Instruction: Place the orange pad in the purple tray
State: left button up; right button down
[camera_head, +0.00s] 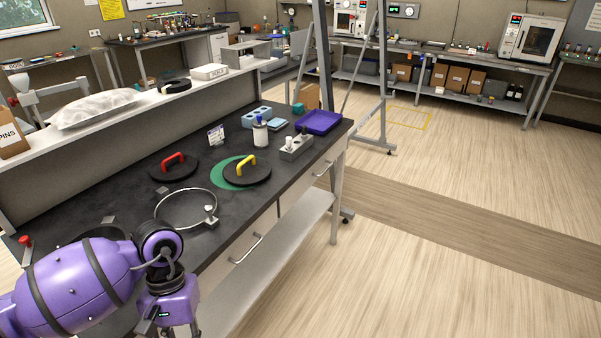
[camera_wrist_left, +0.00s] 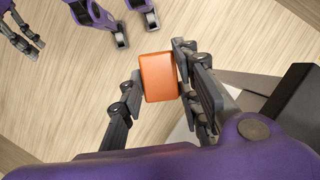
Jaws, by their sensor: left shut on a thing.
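An orange pad (camera_wrist_left: 160,77) is held between the fingers of my left gripper (camera_wrist_left: 158,88) in the left wrist view. The pad is off the worktop, with pale wooden floor behind it. In the head view my left gripper (camera_head: 180,328) hangs at the near edge of the bench, cut off by the bottom of the picture, and the pad does not show. The purple tray (camera_head: 318,122) lies empty at the far right end of the black worktop, well away from the gripper. A second purple gripper (camera_wrist_left: 24,36), likely my right one, shows at upper left in the wrist view; its opening is unclear.
On the worktop stand a metal ring (camera_head: 160,213), a red-handled black lid (camera_head: 160,174), a yellow-handled black lid (camera_head: 258,178), a white bottle (camera_head: 260,136) and a grey block (camera_head: 297,148) close in front of the tray. A blue rack (camera_head: 256,112) stands left of the tray.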

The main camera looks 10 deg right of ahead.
aim_at(314, 126)
jog(key=i+l, duration=0.3)
jog(key=i+l+u, duration=0.1)
jog(key=i+l, duration=0.2)
jog(key=l, duration=0.2)
jog(key=i+l+u, duration=0.1)
jog(key=i+l, duration=0.15)
jog(key=l, duration=0.15)
jog(key=i+l, duration=0.3)
jog(key=i+l+u, duration=0.1)
jog(key=i+l, duration=0.15)
jog(key=l, duration=0.3)
jog(key=i+l, duration=0.25)
jog(key=l, duration=0.2)
jog(key=i+l+u, duration=0.15)
jog(key=l, duration=0.3)
jog(key=i+l, duration=0.35)
jog(key=l, duration=0.15)
